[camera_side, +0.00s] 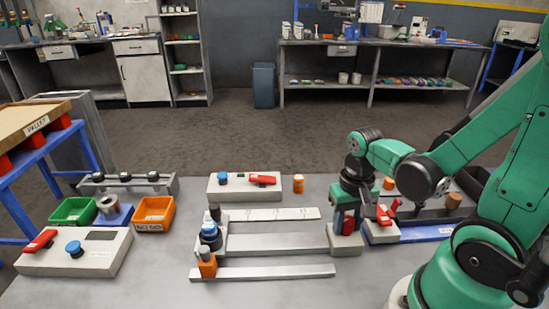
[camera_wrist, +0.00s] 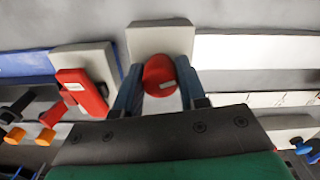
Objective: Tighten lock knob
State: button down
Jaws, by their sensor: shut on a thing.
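The lock knob is a round red knob with a small pale mark, in the middle of the wrist view (camera_wrist: 159,72). It sits on a light grey block (camera_wrist: 158,37). In the side view the red knob (camera_side: 349,226) shows low at my gripper, above the grey block (camera_side: 345,246) at the right end of the rails. My gripper (camera_side: 347,222) points down over this block. In the wrist view its two blue fingers (camera_wrist: 158,88) stand on either side of the knob and are shut on it. The finger contact is partly hidden in the side view.
A red lever (camera_side: 388,211) on a grey block stands close to the right of my gripper; it also shows in the wrist view (camera_wrist: 82,90). Grey rails (camera_side: 275,243) run left. A control box (camera_side: 258,189) and an orange cylinder (camera_side: 298,184) stand behind. The front table is clear.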

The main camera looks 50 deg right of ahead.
aim_at(348, 219)
jog(key=shift+m, duration=0.9)
jog(key=shift+c, duration=2.4)
grip_release()
jog(key=shift+r, duration=0.1)
jog(key=shift+r, duration=2.7)
